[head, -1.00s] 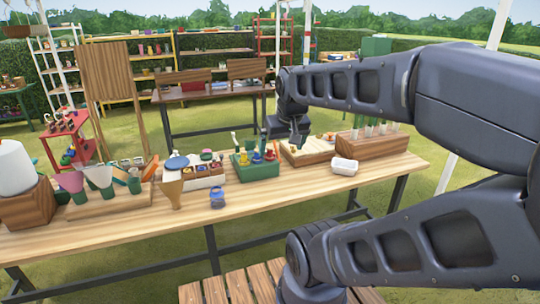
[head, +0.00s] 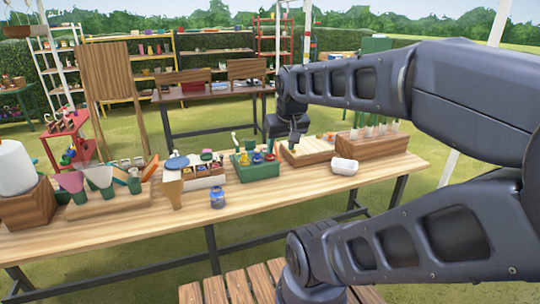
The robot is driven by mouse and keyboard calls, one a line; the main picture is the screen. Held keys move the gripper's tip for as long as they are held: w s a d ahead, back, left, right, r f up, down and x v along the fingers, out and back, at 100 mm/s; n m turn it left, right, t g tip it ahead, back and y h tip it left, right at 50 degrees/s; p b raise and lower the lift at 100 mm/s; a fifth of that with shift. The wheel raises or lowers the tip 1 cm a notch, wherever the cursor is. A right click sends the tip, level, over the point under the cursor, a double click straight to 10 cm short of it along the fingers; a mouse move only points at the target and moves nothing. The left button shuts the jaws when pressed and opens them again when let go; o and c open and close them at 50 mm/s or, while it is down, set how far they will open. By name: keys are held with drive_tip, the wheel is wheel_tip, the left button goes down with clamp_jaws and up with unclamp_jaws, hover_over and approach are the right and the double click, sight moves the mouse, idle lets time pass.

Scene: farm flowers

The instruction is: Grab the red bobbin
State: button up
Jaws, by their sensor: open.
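My gripper (head: 294,141) hangs at the end of the arm over the left part of a wooden tray (head: 318,157) on the long table. It is small and dark in the head view, and its fingers point down. A green crate (head: 256,171) stands just left of it, with small red, yellow and blue items in it. A small red item (head: 270,152) shows at the crate's right side. Small orange-red items (head: 330,136) lie at the far right of the wooden tray. I cannot tell which of these is the red bobbin. Nothing is visibly held.
A wooden block with white-topped tubes (head: 374,145) and a white dish (head: 344,167) stand to the right. The table's front strip (head: 270,196) is mostly clear.

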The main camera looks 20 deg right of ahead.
drive_tip(key=w+d+f+m, duration=0.1)
drive_tip(key=w+d+m, duration=0.15)
drive_tip(key=w, duration=0.95)
drive_tip(key=w+d+f+m, duration=0.1)
drive_tip(key=w+d+f, duration=0.15)
drive_tip(key=w, duration=0.95)
drive_tip(key=shift+m+h, duration=0.9)
drive_tip(key=shift+m, duration=0.05)
drive_tip(key=shift+w+d+f, duration=1.45)
drive_tip(key=shift+w+f, duration=2.05)
drive_tip(key=shift+w, duration=0.25)
drive_tip(key=shift+w+d+f, duration=1.4)
drive_tip(key=shift+w+f, duration=2.1)
drive_tip(key=shift+w, duration=0.3)
drive_tip(key=shift+w+d+f, duration=1.45)
drive_tip(key=shift+w+f, duration=2.05)
drive_tip(key=shift+w, duration=0.25)
drive_tip(key=shift+x, duration=2.65)
drive_tip(key=shift+w+r, duration=0.15)
drive_tip(key=c, duration=1)
drive_tip(key=shift+r, duration=0.1)
